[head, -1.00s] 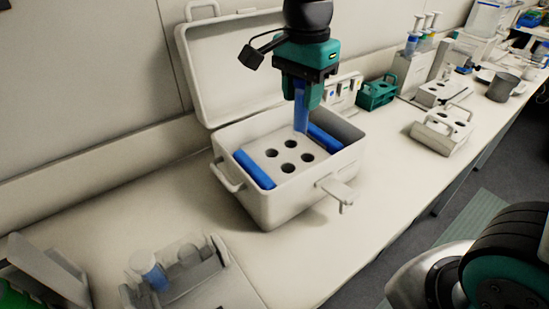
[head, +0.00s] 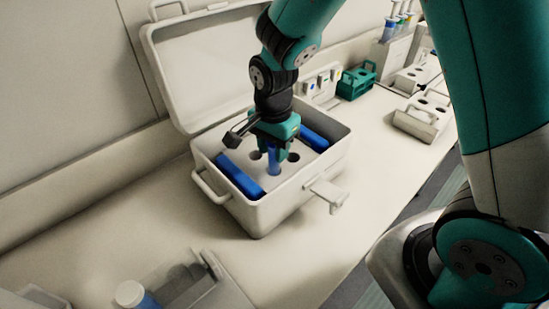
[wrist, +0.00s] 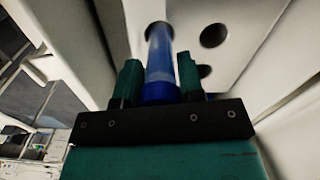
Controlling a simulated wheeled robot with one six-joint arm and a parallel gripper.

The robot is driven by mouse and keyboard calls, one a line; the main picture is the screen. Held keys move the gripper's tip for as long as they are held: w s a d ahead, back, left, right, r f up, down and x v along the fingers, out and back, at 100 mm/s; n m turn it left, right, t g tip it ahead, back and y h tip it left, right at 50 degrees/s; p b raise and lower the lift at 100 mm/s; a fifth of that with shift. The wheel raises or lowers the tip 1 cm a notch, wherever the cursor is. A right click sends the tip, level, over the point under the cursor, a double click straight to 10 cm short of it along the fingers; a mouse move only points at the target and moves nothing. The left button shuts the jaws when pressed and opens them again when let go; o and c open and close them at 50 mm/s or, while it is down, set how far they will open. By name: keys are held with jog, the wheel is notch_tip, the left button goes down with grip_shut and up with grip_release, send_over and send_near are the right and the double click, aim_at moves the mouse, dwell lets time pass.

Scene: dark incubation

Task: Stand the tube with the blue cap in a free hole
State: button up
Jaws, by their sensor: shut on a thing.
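My gripper (head: 274,150) is shut on the blue-capped tube (head: 274,166) and points down inside the open white box (head: 262,217). In the wrist view the tube (wrist: 160,52) stands between the green fingers (wrist: 158,82), its blue cap (wrist: 159,92) close to the gripper. Its far end lies at a dark hole in the white holed plate (wrist: 240,22); I cannot tell how deep it sits. Two empty holes, one nearer (wrist: 204,71) and one farther (wrist: 213,35), show beside it. The fingers hide part of the plate in the head view.
Blue blocks line the box's left (head: 240,176) and right (head: 316,138) sides. The raised lid (head: 210,65) stands behind, and a latch (head: 329,194) sticks out in front. A green rack (head: 356,82) and a white rack (head: 420,119) stand to the right. A white-capped container (head: 131,294) is front left.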

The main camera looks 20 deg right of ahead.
jog(key=shift+f, duration=2.15)
jog(key=shift+f, duration=0.25)
jog(key=o, duration=0.9)
jog(key=shift+r, duration=0.1)
jog(key=shift+r, duration=0.15)
notch_tip(320, 180, up, 12)
jog(key=shift+f+b, duration=0.1)
jog(key=shift+b, duration=0.7)
jog(key=s+a+r+n+y, duration=0.1)
jog(key=s+r+n, duration=0.1)
jog(key=s+n, duration=0.4)
jog(key=s+a+r+n+y, duration=0.1)
jog(key=s+a+r+n, duration=0.1)
jog(key=s+n, duration=0.4)
jog(key=s+a+r+n+y, duration=0.1)
jog(key=s+r+n+y, duration=0.1)
jog(key=s+r+n, duration=0.2)
jog(key=shift+s+a+n, duration=0.15)
jog(key=shift+s+n, duration=0.5)
jog(key=shift+n, duration=0.2)
jog(key=shift+s+a+n, duration=0.1)
jog(key=shift+s+n, duration=0.5)
jog(key=shift+n, duration=0.25)
